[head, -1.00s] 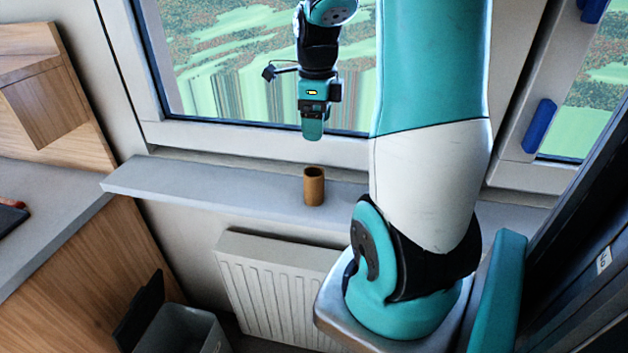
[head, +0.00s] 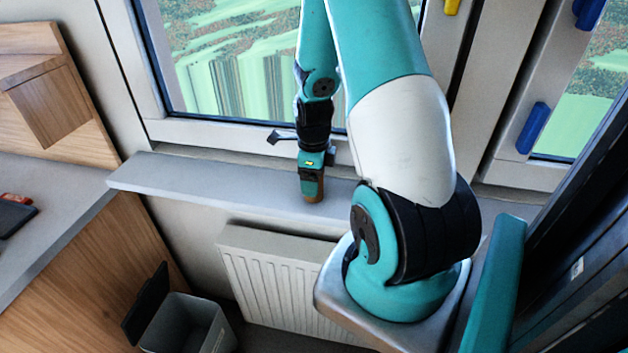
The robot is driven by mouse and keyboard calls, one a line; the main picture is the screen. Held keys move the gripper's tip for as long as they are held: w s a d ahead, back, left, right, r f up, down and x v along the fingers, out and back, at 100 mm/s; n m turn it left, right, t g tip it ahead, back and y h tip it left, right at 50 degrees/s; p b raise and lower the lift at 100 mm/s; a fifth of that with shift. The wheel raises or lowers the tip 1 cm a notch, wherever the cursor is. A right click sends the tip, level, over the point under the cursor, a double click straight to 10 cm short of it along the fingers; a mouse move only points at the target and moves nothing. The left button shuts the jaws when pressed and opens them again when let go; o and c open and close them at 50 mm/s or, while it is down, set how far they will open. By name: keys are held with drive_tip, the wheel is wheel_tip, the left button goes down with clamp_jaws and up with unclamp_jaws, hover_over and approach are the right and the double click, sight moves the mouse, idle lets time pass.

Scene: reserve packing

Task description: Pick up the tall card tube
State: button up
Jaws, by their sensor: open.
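The tall card tube (head: 313,199) is brown and stands upright on the grey window sill (head: 210,187). Only its lower part shows in the head view; my gripper covers the rest. My gripper (head: 312,188) points down at the tube from above, with its teal fingers in front of or around the tube's upper part. I cannot tell whether the fingers touch it. The jaws are open.
The window (head: 230,75) and its frame rise just behind the sill. A white radiator (head: 280,275) is below it. A wooden counter (head: 50,215) and an open grey bin (head: 188,327) are at left. The sill left of the tube is clear.

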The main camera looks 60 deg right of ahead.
drive_tip(key=shift+f, duration=0.5)
drive_tip(key=c, duration=1)
drive_tip(key=shift+r, duration=0.1)
wheel_tip(320, 180, up, 20)
drive_tip(key=b, duration=0.3)
